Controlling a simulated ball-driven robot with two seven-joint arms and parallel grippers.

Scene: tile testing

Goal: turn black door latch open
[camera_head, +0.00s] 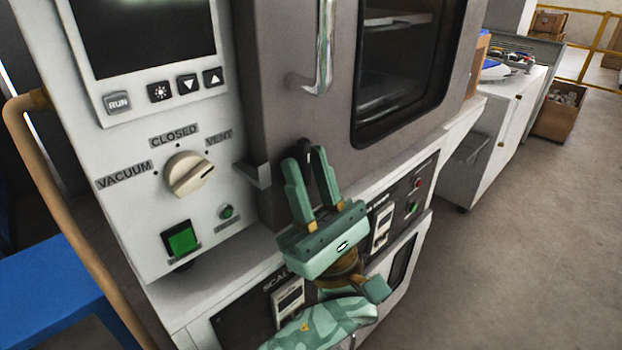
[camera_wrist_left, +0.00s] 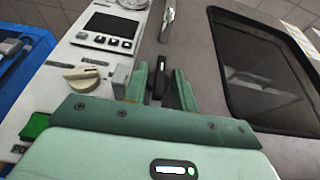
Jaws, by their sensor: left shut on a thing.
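The black door latch (camera_head: 307,158) sits low on the grey oven door (camera_head: 290,117), beside the door's left edge. In the left wrist view the latch (camera_wrist_left: 159,78) stands between the two green fingers. My left gripper (camera_head: 307,165) is shut on the latch, with a finger on each side of it; it also shows in the left wrist view (camera_wrist_left: 158,85). The fingers and the gripper's body partly hide the latch in the head view. The door looks closed against the white control panel (camera_head: 140,225). My right gripper is not in view.
A chrome handle (camera_head: 324,50) stands out from the door above the latch. A cream knob (camera_head: 188,175) and a green button (camera_head: 180,240) are on the panel at left. A metal bracket (camera_head: 254,174) juts out by the door's edge. Open floor (camera_head: 510,240) lies at right.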

